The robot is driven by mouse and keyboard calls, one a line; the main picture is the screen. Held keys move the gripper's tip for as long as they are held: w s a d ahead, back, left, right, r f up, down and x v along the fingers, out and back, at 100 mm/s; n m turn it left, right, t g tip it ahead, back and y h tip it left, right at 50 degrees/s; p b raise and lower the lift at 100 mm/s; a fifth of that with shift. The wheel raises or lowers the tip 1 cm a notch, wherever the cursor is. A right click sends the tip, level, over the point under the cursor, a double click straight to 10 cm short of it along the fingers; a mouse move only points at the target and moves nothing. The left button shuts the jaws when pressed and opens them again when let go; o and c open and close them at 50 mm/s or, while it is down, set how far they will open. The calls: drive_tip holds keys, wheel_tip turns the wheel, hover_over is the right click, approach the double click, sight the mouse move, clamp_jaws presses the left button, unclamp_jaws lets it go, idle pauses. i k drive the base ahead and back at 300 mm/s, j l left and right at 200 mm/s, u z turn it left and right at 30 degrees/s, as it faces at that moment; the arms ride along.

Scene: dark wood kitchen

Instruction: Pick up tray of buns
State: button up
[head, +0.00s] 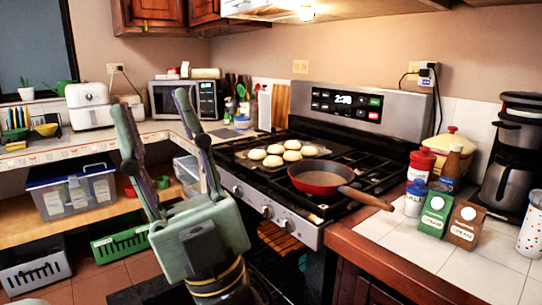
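A dark flat tray (243,154) lies on the left part of the stove top. Several pale round buns (274,160) rest on it. My gripper (152,100) is raised in the left foreground, with its two long fingers spread wide and nothing between them. It appears left of the tray and apart from it.
A red pan (326,178) with a wooden handle sits on the stove (360,142) right of the tray. Bottles, cartons and a coffee maker (510,160) stand on the right counter. A microwave (182,98) and a white air fryer (89,105) stand at the back left.

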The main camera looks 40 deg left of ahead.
sight(273, 159)
drive_tip(key=i+u, duration=0.25)
drive_tip(key=u, duration=0.2)
drive_tip(key=i+l+u, duration=0.1)
drive_tip(key=u, duration=0.3)
drive_tip(key=i+l+u, duration=0.2)
drive_tip(key=i+u, duration=0.25)
drive_tip(key=i+l+u, duration=0.2)
drive_tip(key=u, duration=0.15)
drive_tip(key=i+l+u, duration=0.35)
drive_tip(key=k+j, duration=0.05)
drive_tip(key=k, duration=0.05)
